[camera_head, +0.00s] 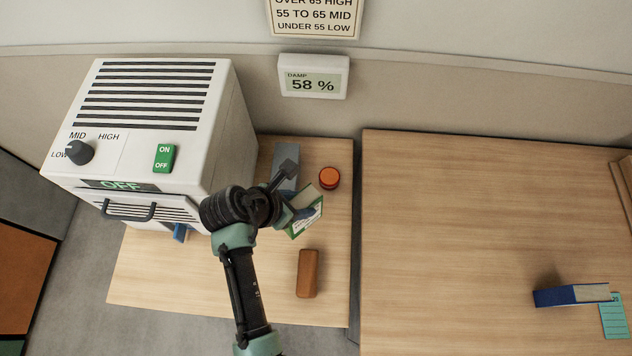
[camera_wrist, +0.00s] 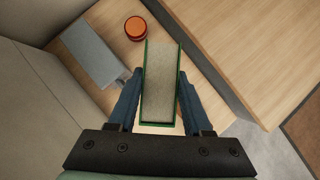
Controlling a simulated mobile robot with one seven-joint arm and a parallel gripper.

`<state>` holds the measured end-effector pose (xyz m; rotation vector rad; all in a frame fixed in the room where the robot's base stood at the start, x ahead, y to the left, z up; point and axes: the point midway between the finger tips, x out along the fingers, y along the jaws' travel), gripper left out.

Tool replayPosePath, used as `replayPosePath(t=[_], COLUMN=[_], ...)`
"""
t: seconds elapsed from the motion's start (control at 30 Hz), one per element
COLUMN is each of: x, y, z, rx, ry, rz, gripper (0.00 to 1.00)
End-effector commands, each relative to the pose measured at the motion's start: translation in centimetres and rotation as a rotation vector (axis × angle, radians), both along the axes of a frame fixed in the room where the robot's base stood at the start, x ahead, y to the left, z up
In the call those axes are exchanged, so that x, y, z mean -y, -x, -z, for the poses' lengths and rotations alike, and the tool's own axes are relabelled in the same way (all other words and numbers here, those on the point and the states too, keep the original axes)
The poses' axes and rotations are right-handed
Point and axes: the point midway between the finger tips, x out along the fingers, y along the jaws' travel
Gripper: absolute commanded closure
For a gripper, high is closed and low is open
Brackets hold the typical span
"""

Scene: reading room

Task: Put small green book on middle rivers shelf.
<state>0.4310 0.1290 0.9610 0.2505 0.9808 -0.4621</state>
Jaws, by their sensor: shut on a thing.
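My gripper (camera_wrist: 160,108) is shut on a small green book (camera_wrist: 161,72), one blue finger on each side of it. In the wrist view the book shows its pale page edges between green covers. In the head view the green book (camera_head: 306,217) is tilted, partly hidden by my gripper (camera_head: 293,212), with a pale label on its cover. It appears to be held above the small wooden table (camera_head: 232,296). The middle rivers shelf is not recognisable in either view.
A white dryer-like machine (camera_head: 190,140) reading OFF stands left. An orange round tin (camera_head: 329,178), a grey block-like object (camera_head: 285,165) and a brown block (camera_head: 307,273) are on the small table. A larger table (camera_head: 450,220) at right holds a blue book (camera_head: 570,295); its middle is clear.

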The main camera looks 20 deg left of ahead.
Motion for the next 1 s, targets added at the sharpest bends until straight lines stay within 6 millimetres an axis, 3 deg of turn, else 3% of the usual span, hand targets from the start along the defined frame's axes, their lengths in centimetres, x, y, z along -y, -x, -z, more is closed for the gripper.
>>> replayPosePath(t=[0.2,0.6,1.0], x=[0.0,-0.1,0.0], y=[0.1,0.0,0.0], z=[3.8,8.3,9.0], rx=[-0.001,0.0,0.001], ry=[0.002,0.0,0.0], rz=[-0.002,-0.002,-0.001], gripper=[1.0,1.0,1.0])
